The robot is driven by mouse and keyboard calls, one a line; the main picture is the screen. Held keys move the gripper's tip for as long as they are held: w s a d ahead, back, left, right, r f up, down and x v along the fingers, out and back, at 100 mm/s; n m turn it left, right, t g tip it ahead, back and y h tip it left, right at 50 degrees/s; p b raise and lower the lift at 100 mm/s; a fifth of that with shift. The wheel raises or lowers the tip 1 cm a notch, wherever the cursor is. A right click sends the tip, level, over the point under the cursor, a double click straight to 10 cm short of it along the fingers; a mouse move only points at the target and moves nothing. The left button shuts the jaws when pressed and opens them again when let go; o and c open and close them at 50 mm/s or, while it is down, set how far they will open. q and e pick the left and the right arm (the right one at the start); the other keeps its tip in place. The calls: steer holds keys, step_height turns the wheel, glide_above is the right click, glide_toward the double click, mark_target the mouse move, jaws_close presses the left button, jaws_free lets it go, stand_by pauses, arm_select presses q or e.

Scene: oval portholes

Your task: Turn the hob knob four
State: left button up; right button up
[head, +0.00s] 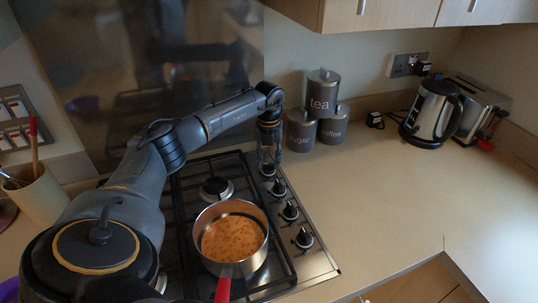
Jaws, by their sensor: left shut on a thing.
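Several dark hob knobs run in a row along the right side of the steel hob (318,265). My left gripper (268,160) reaches over the hob and points down at the farthest hob knob (268,171), shut on it. The fingertips are small and dark here, and they partly hide that knob. The nearer knobs (278,188), (290,211) and (304,239) stand free. My right gripper is not in view.
A saucepan of orange food (232,238), with a red handle, stands on the hob close to the knobs. Tea, sugar and coffee canisters (322,94) stand just right of my gripper. A kettle (430,112) and toaster (480,108) stand farther right. The right worktop is clear.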

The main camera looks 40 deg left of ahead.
mark_target(269, 163)
arm_select(q)
steer(key=shift+n, duration=0.5)
steer(key=o, duration=1.2)
steer(key=shift+c, duration=0.2)
step_height(269, 163, up, 12)
steer(key=shift+c, duration=0.5)
